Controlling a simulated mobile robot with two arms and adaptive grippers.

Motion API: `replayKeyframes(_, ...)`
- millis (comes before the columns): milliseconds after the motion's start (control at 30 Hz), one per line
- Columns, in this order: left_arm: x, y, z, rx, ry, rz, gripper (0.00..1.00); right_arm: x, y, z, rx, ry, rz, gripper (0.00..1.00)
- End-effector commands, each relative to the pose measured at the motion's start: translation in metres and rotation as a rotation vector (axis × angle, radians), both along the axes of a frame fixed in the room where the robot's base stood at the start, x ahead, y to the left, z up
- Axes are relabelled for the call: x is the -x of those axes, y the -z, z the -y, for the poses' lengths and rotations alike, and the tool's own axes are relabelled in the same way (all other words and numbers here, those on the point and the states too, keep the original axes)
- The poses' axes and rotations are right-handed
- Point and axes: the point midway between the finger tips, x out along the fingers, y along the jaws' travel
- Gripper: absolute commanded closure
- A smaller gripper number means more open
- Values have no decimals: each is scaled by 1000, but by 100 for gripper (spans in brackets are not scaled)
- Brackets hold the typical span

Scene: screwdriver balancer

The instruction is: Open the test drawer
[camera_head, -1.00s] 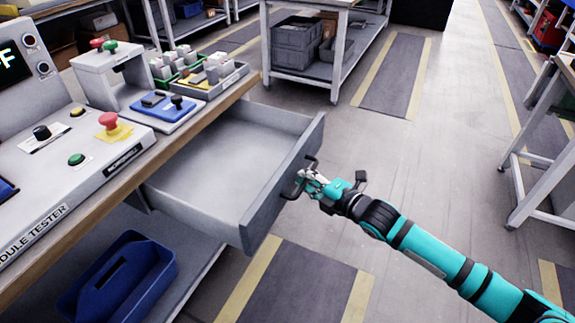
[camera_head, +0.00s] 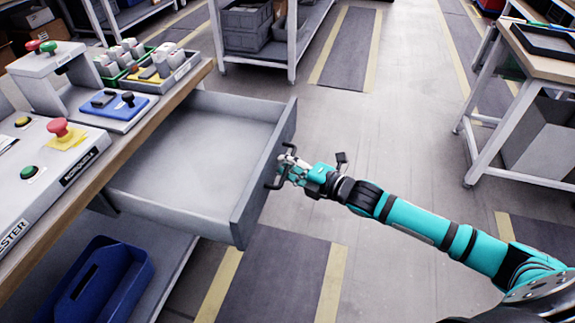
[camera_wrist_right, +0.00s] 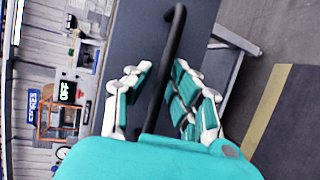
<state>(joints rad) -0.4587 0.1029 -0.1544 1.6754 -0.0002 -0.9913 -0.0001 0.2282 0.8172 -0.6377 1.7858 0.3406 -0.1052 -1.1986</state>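The test drawer (camera_head: 195,160) is pulled far out from under the workbench and looks empty inside. Its grey front panel (camera_head: 262,175) carries a dark bar handle (camera_head: 269,185). My right gripper (camera_head: 283,171) is at this handle, on the outer side of the panel. In the right wrist view the handle (camera_wrist_right: 172,45) runs between the two fingers of the right gripper (camera_wrist_right: 157,92). The fingers stand apart with visible gaps beside the bar, so they are around it and not clamped. My left gripper is not in view.
The module tester (camera_head: 45,165) and a blue fixture (camera_head: 118,112) stand on the bench (camera_head: 150,125). A blue tote (camera_head: 100,285) is on the shelf below. Another table (camera_head: 545,65) stands at the right. The floor between is clear.

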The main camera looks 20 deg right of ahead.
Motion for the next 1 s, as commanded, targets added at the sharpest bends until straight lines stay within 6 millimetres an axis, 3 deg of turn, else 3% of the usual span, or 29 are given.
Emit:
replayKeyframes(100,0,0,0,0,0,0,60,0,0,0,-1,0,-2,66)
replayKeyframes(467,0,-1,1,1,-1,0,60,7,1,5,-2,2,-6,66)
replayKeyframes(1000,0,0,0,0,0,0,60,85,-16,51,-2,1,-7,66)
